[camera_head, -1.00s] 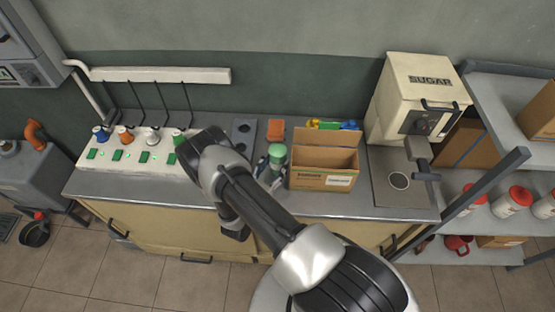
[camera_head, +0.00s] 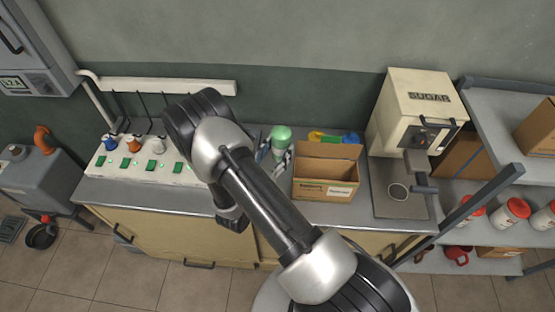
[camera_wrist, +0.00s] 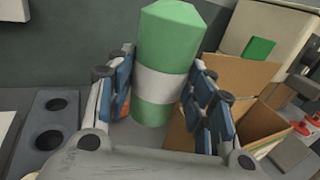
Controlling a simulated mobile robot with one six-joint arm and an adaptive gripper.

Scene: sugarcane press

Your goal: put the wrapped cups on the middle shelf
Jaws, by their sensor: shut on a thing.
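The wrapped cups (camera_wrist: 166,62) are a green and white upright cylinder with a pointed top, filling the middle of the wrist view. My gripper (camera_wrist: 160,105) is shut on them, with blue-padded fingers on both sides. In the head view the green top of the cups (camera_head: 281,133) shows above the counter, left of the cardboard box, with my gripper (camera_head: 275,154) around the lower part. My arm hides part of the counter. The shelf rack stands at the far right; its middle shelf (camera_head: 447,192) shows in part and holds several white jars with red lids (camera_head: 513,211).
An open cardboard box (camera_head: 325,188) stands on the counter (camera_head: 350,212) right of my gripper. The sugar machine (camera_head: 412,105) stands between it and the rack. A dark post (camera_head: 475,200) slants before the shelves. Top shelf (camera_head: 490,120) and lower shelf (camera_head: 485,265) also show.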

